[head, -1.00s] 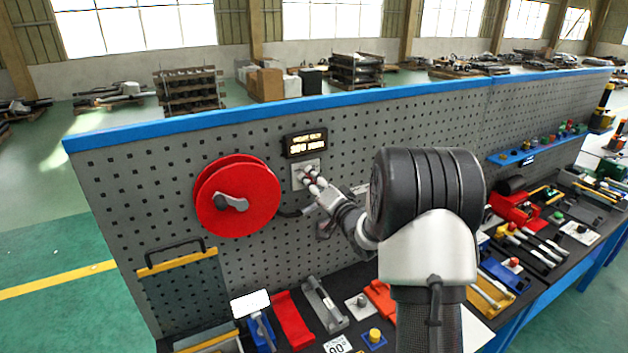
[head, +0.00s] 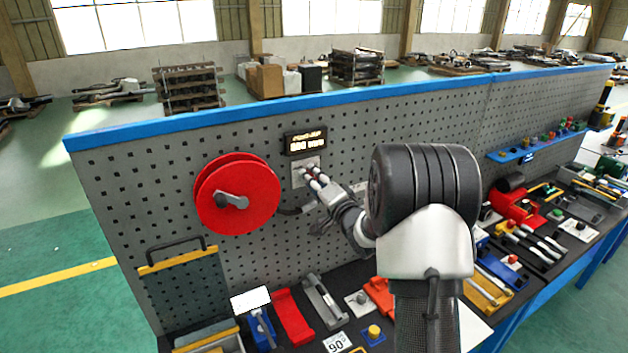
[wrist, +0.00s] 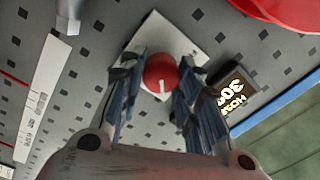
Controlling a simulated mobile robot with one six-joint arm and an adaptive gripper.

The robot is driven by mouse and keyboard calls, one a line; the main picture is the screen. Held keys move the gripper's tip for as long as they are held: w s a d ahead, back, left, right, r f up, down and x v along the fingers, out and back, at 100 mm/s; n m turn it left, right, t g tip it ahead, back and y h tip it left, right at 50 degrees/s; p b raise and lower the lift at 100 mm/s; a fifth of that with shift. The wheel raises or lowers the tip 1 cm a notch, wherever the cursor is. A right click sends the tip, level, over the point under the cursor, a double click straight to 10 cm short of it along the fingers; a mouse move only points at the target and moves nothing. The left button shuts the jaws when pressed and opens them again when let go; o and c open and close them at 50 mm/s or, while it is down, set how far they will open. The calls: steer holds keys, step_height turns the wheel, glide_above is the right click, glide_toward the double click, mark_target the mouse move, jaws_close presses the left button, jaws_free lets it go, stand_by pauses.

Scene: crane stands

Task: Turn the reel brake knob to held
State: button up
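The reel brake knob (wrist: 160,73) is a small red round knob with a white pointer line. It sits on a pale square plate (wrist: 178,37) on the pegboard. In the wrist view the pointer runs from the knob's centre toward the gripper's palm. My gripper (head: 309,172) reaches the plate in the head view. In the wrist view its two fingers (wrist: 160,82) stand on either side of the knob, close against it, and appear shut on it. In the head view the fingers hide the knob. The red reel (head: 262,197) hangs left of the plate, with a grey crank.
A small lit display (head: 305,143) is mounted just above the plate; it also shows in the wrist view (wrist: 235,92). A framed panel with a handle (head: 188,290) hangs at lower left. Tools and fixtures crowd the bench below. The pegboard has a blue top edge (head: 330,97).

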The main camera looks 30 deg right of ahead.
steer(key=o, duration=0.5)
steer(key=shift+c, duration=0.2)
steer(key=s, duration=1.2)
steer(key=shift+d+f, duration=0.2)
